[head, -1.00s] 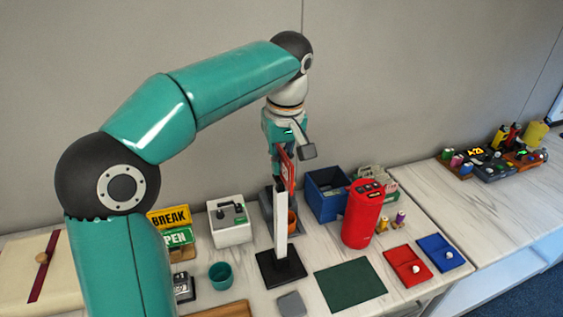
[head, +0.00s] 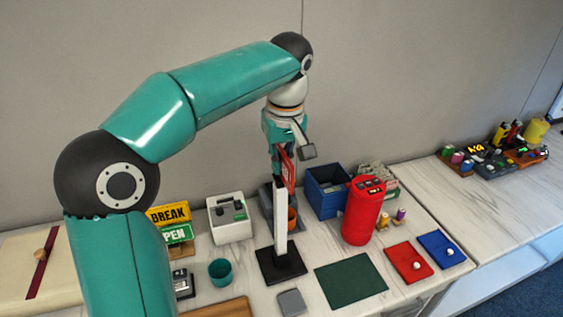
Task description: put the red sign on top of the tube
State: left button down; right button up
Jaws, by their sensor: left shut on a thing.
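A red sign (head: 288,169), seen nearly edge-on, hangs below my left gripper (head: 280,150), which is shut on it. The sign is above the table and behind the top of a white upright post (head: 280,222) on a black square base. From this angle I cannot tell whether the sign touches the post. A red upright tube (head: 361,215) with a dark top stands to the right, apart from the gripper. The fingertips are partly hidden by the wrist and sign. My right gripper is out of view.
BREAK (head: 168,214) and OPEN (head: 176,235) signs stand left, beside a white box (head: 229,219). A green mat (head: 350,281) lies clear in front. Red (head: 408,262) and blue (head: 441,250) trays lie right.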

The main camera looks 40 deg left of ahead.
pick_arm(q)
jog(key=shift+f+b, duration=0.4)
jog(key=shift+f, duration=0.35)
dwell(0.8)
jog(key=c, duration=0.7)
grip_release()
jog(key=shift+r, duration=0.15)
jog(key=shift+s+d+r+p, duration=0.1)
jog(key=shift+d+r+p, duration=0.05)
jog(key=shift+r+p, duration=1.3)
jog(key=shift+w+d+r+p, duration=0.1)
jog(key=shift+d+r+p, duration=0.05)
jog(key=shift+r+p, duration=1.25)
jog(key=shift+s+d+r+p, duration=0.1)
jog(key=shift+d+r+p, duration=0.05)
jog(key=shift+r+p, duration=1.3)
